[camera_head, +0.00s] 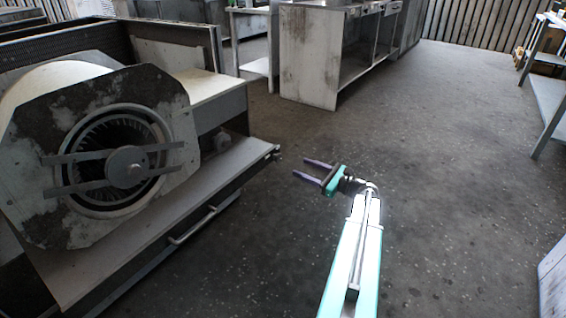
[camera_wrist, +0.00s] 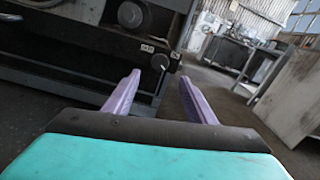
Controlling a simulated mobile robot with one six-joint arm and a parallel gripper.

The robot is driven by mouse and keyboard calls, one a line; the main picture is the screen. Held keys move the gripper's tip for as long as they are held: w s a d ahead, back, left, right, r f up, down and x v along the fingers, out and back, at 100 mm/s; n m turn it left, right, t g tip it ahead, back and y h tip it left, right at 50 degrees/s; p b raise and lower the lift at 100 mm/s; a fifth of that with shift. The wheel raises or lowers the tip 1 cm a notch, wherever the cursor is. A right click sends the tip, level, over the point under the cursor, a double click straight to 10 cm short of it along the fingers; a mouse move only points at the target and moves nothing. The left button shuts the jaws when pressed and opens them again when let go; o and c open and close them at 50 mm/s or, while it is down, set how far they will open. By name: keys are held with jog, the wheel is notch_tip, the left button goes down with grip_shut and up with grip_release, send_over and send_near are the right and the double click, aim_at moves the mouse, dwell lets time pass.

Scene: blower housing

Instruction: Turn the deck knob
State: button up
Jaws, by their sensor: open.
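My gripper (camera_head: 300,168) is open and empty, its two purple fingers pointing left toward the blower housing's deck (camera_head: 190,190). A small dark knob (camera_head: 276,150) sticks out at the deck's right end, a short gap beyond the fingertips. In the wrist view, a round dark knob (camera_wrist: 160,62) shows between the tips of my gripper (camera_wrist: 160,78), ahead of them and apart from both. Small pale labels flank it. A larger round part (camera_wrist: 130,14) sits higher up to its left. I cannot tell for certain which one is the deck knob.
The blower (camera_head: 110,150) with its round grille stands on the deck at left. A bar handle (camera_head: 192,224) runs along the deck's front. A metal bench (camera_head: 310,60) stands behind, and a table (camera_head: 545,100) is at right. The floor around my arm is clear.

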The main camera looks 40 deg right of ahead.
aim_at(280, 159)
jog(key=b+x, duration=0.3)
jog(key=x, duration=0.7)
jog(key=shift+w, duration=0.3)
jog(key=c, duration=1)
jog(key=shift+c, duration=0.2)
jog(key=shift+n, duration=0.5)
jog(key=n, duration=0.2)
jog(key=shift+n, duration=2.1)
